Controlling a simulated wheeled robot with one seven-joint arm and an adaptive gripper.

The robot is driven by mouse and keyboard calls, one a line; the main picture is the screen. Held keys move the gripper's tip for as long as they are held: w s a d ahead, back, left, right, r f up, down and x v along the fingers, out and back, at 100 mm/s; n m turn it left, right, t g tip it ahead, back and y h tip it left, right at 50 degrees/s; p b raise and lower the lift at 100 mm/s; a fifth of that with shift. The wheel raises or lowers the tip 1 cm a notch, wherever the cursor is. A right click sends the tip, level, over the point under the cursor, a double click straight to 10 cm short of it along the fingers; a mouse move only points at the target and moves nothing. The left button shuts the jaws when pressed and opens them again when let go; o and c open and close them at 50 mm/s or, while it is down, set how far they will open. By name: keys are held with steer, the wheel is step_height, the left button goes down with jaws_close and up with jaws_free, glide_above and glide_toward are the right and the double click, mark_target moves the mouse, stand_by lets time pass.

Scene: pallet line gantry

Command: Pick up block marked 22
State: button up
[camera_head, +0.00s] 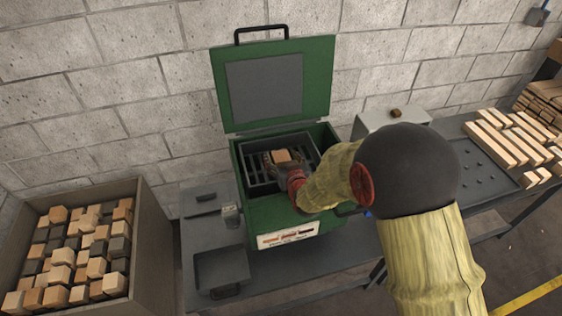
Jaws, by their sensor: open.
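A small wooden block (283,155) sits inside the open green box (247,212), over a dark slatted rack (258,178). Its marking cannot be read in this view, so I cannot tell if it is block 22. My gripper (281,161) reaches into the box from the right and is open, with its fingers at the block. I cannot tell whether the fingers touch it. My arm's yellowish sleeve covers the right part of the box.
The green lid (273,84) stands raised behind the box. A large bin (157,240) of mixed blocks is at left. A dark tray (222,268) lies front left of the box. Wooden bars (503,142) lie on the right bench. A block (396,113) rests on a grey box (419,98).

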steer(key=shift+w+a+f, duration=0.1)
steer(key=shift+w, duration=0.15)
steer(key=shift+c, duration=0.7)
steer(key=c, duration=1.3)
steer(key=shift+o, duration=0.2)
steer(key=shift+r, duration=0.2)
